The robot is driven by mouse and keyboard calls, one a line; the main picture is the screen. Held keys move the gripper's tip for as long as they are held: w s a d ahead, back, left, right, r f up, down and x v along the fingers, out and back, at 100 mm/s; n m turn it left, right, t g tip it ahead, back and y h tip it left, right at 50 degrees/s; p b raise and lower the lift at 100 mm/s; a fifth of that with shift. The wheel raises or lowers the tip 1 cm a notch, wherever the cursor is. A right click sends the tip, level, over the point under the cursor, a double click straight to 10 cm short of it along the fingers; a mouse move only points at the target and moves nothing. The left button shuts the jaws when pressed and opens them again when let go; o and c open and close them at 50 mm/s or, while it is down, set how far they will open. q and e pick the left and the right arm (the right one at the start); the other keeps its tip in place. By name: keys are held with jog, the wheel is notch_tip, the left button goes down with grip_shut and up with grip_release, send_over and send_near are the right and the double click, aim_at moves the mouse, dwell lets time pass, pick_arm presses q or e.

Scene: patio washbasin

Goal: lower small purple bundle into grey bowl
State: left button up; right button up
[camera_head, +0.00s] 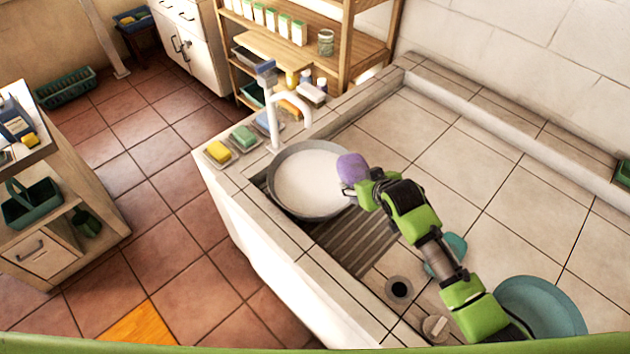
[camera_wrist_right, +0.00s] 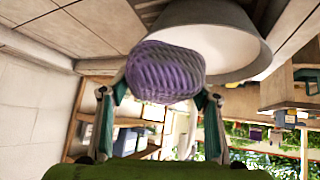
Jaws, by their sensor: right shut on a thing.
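The small purple bundle (camera_head: 352,168) is a ribbed, rounded piece held in my right gripper (camera_head: 358,185). In the right wrist view the bundle (camera_wrist_right: 165,72) sits between the two fingers of my right gripper (camera_wrist_right: 163,98), which touch its sides. The grey bowl (camera_head: 278,204) stands on the basin counter, with a white inside. In the head view the bundle overlaps the bowl's right rim; its height above the rim is hard to tell. The wrist view shows the bowl (camera_wrist_right: 238,25) right behind the bundle. My left gripper is in neither view.
A white tap (camera_head: 289,97) rises at the bowl's back edge. Yellow and green sponges (camera_head: 243,136) lie on the ledge to the left. A ribbed drainer (camera_head: 350,236) is below the bowl. A teal plate (camera_head: 541,305) lies at the right front. The tiles behind are clear.

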jog(key=w+a+f+b, duration=0.1)
jog(key=w+a, duration=0.3)
jog(key=a, duration=0.5)
jog(key=shift+b, duration=0.35)
jog(key=shift+w, duration=0.1)
jog(key=shift+w+a, duration=0.2)
jog(key=shift+w, duration=0.3)
jog(key=shift+f+b, duration=3.9)
jog(key=shift+f, duration=1.55)
jog(key=shift+f, duration=0.1)
